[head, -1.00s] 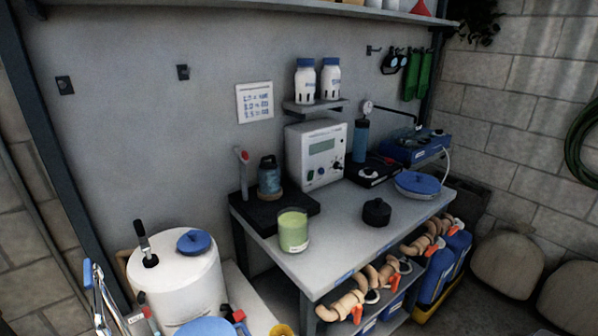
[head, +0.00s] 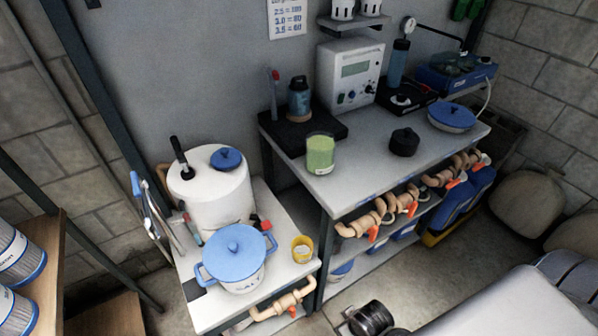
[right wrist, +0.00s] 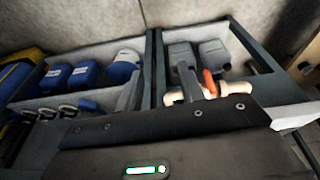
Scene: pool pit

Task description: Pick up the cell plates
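I cannot make out the cell plates for certain in either view. A blue box-shaped device (head: 455,75) stands at the bench's far right end, with dark parts on top too small to tell. My left gripper is not in view. In the right wrist view the dark housing of my right gripper (right wrist: 150,145) fills the bottom, with a green light on it.
The bench (head: 350,185) holds a green-filled jar (head: 320,153), a black knob-like piece (head: 404,142), a white meter (head: 348,75) and a blue-lidded dish (head: 452,117). A white drum (head: 210,195) and blue-lidded salt pot (head: 236,262) stand on the lower left stand. Pipes run below.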

